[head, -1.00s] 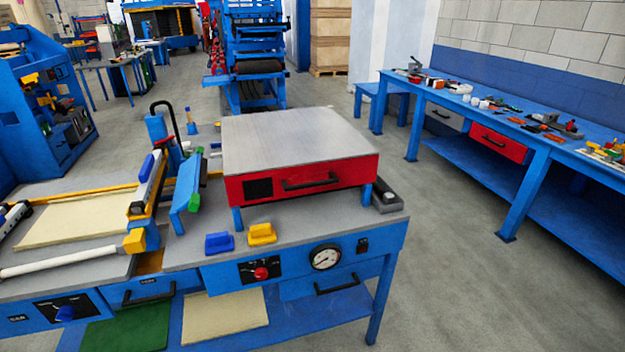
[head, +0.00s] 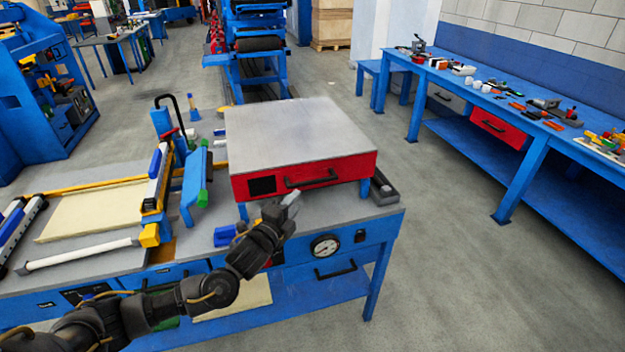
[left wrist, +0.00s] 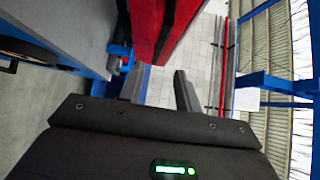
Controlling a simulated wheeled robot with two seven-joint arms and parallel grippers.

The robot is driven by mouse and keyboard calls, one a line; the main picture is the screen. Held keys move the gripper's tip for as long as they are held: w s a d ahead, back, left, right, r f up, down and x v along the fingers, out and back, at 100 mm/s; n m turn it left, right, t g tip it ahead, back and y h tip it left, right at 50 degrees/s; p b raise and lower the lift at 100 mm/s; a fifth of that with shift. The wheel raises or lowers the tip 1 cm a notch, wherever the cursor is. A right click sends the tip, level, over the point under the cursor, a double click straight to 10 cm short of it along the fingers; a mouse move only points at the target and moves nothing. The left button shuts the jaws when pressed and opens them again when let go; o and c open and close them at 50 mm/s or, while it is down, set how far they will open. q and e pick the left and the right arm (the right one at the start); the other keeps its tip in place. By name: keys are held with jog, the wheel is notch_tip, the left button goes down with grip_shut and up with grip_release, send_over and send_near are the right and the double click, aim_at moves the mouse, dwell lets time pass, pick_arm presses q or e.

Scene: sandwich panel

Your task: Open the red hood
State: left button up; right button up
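The red hood (head: 215,188) is not what stands at this point; the red hood box (head: 345,170) has a flat grey top and a black bar handle (head: 312,179) on its red front. It sits on blue legs on the bench and looks closed. My left gripper (head: 291,198) is just in front of and below the handle, apart from it as far as I can tell. In the left wrist view the two fingers (left wrist: 160,90) are spread with nothing between them, and the red front (left wrist: 152,25) is above them. My right gripper is not in view.
The blue bench (head: 390,222) carries a gauge (head: 325,247) on its front and a grey tray (head: 383,190) right of the hood. A blue block (head: 225,236) lies left of my gripper. A blue clamp (head: 191,190) stands left of the hood. Floor to the right is clear.

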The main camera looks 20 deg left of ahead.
aim_at(311, 184)
pick_arm(q)
jog(key=p+x, duration=0.2)
jog(key=x, duration=0.9)
jog(key=shift+p, duration=0.3)
grip_shut()
